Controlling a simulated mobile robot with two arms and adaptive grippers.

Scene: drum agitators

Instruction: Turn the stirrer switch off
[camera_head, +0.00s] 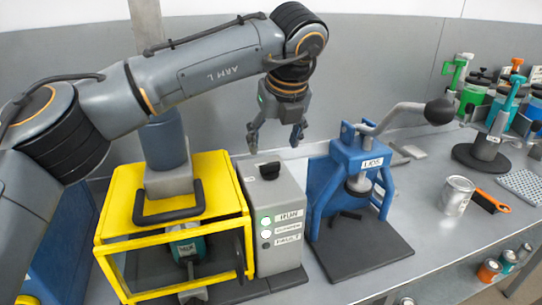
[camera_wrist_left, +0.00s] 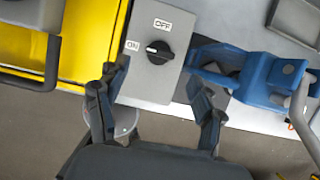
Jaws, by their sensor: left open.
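The stirrer switch is a black rotary knob (camera_wrist_left: 159,52) on top of a grey control box (camera_wrist_left: 150,80). In the left wrist view its white mark points left toward the ON label; the OFF label is at the far side. My right gripper is not in view.
A yellow guard frame (camera_head: 125,205) encloses a teal can left of the box. A blue press (camera_head: 335,165) with a long lever stands close at the right. Farther right are a silver can (camera_head: 457,195) and an orange-handled brush (camera_head: 490,201).

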